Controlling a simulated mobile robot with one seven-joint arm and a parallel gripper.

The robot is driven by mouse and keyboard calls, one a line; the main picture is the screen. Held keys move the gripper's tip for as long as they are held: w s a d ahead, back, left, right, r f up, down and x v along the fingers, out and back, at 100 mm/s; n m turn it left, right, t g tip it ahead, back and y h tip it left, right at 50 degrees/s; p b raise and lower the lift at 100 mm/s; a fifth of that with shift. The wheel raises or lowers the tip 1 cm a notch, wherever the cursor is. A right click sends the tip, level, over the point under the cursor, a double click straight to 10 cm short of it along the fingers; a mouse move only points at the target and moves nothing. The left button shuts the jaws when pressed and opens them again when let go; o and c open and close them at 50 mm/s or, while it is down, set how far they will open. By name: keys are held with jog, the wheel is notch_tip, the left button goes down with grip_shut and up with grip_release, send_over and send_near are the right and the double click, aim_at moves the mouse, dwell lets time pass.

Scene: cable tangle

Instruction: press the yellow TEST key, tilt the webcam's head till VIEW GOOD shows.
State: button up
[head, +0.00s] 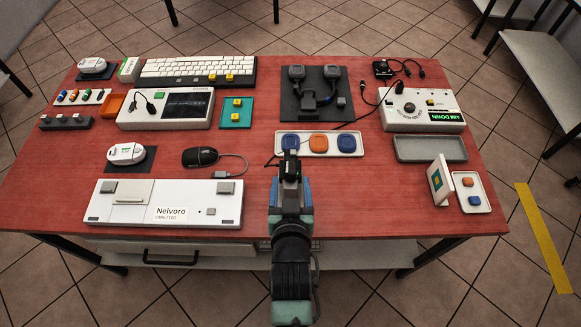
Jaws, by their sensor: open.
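Small yellow keys stand on the teal pad (247,109) left of centre, and more yellow keys (230,77) sit on the white keyboard (180,66). Their lettering is too small to read, so I cannot tell which is TEST. A small black device with a cable (383,68) at the back right may be the webcam; its head angle is unclear. A white unit with a dark screen (188,104) stands left of the teal pad; no VIEW GOOD is legible. My gripper (290,158) is at the front edge of the tray of blue and orange pads, apart from the keys; its fingers are barely visible.
The white tray (362,153) holds blue and orange pads. A black mat (338,112) holds black parts. A mouse (199,157) and a white Nelvoro unit (165,203) lie left of my arm.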

aim_at(291, 173)
jog(key=shift+x, duration=2.95)
jog(key=shift+c, duration=0.3)
grip_shut()
